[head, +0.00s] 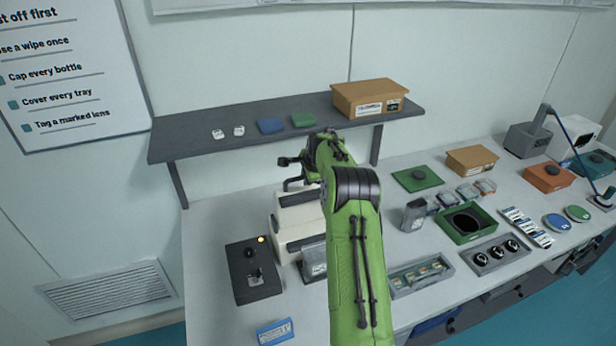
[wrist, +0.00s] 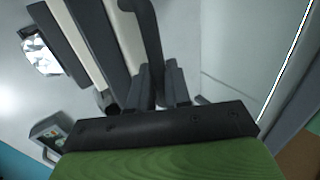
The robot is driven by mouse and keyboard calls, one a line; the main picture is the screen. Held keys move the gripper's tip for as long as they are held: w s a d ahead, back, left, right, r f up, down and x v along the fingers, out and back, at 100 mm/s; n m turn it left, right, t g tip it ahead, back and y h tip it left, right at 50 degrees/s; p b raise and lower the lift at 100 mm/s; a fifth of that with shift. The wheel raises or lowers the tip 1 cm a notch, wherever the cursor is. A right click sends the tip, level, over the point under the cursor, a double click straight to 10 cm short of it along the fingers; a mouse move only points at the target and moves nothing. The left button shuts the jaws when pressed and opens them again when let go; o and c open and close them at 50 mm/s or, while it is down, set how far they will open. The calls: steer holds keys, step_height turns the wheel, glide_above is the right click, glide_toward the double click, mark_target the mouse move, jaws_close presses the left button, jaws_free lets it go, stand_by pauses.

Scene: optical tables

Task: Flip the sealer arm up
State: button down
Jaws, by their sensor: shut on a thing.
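The sealer (head: 292,222) is a cream and dark grey machine on the bench, partly hidden behind my green arm. In the wrist view its cream and dark bars (wrist: 118,35) run up at the upper left. A dark curved handle (wrist: 150,35), part of the sealer arm, comes down between my fingers. My gripper (wrist: 162,88) is shut on this handle. In the head view my gripper (head: 291,170) is above the sealer, below the shelf's front edge, and its fingertips are hard to make out. How far the sealer arm is raised is hard to tell.
A dark shelf (head: 205,139) hangs close behind, with a cardboard box (head: 368,99) on it. A black control box (head: 252,273) stands left of the sealer. A grey tray (head: 422,276) and a green open tray (head: 489,233) lie to the right. The bench's front left is mostly clear.

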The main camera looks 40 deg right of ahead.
steer(key=c, duration=1.2)
jaws_free()
steer(key=shift+f, duration=0.45)
steer(key=shift+r, duration=0.1)
steer(key=shift+s+r, duration=0.1)
steer(key=shift+r, duration=0.25)
steer(key=b+v, duration=0.3)
steer(key=v, duration=1.2)
steer(key=shift+r, duration=0.1)
